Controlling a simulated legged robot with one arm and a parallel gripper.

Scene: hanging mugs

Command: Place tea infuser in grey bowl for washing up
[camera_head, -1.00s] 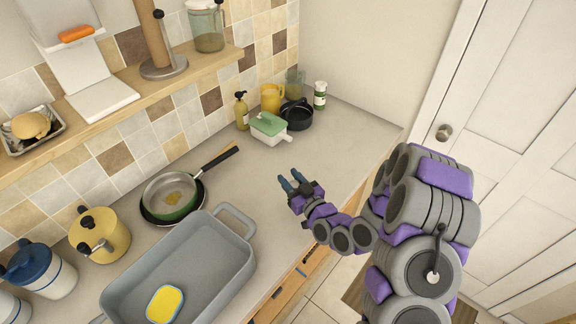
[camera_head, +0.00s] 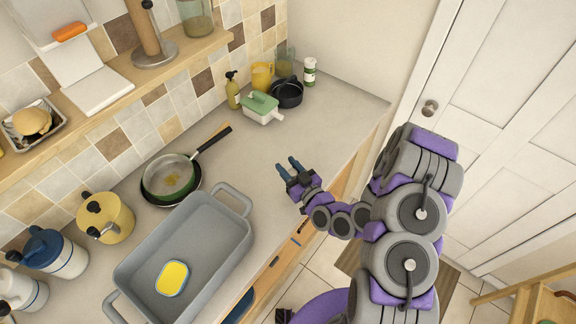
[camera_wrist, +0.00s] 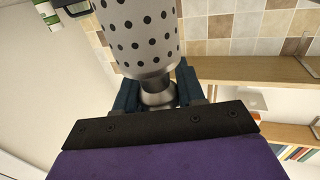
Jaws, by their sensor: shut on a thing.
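The tea infuser (camera_wrist: 142,38) is a pale metal cylinder with dark round holes, seen close up in the wrist view. Its narrow neck is between the blue fingers of my gripper (camera_wrist: 158,92), which is shut on it. In the head view, my gripper (camera_head: 291,167) is over the counter, to the right of and beyond the grey bowl; I cannot make out the infuser there. The grey bowl (camera_head: 205,237) is a large rectangular basin with a handle at each end, at the lower left. A yellow sponge with a blue edge (camera_head: 173,279) lies in it.
A frying pan (camera_head: 169,174) and a yellow moka pot (camera_head: 106,217) stand left of the basin. A soap bottle (camera_head: 233,90), a green-lidded dish (camera_head: 261,108) and a black pot (camera_head: 287,92) stand at the back. The counter between them and my gripper is clear.

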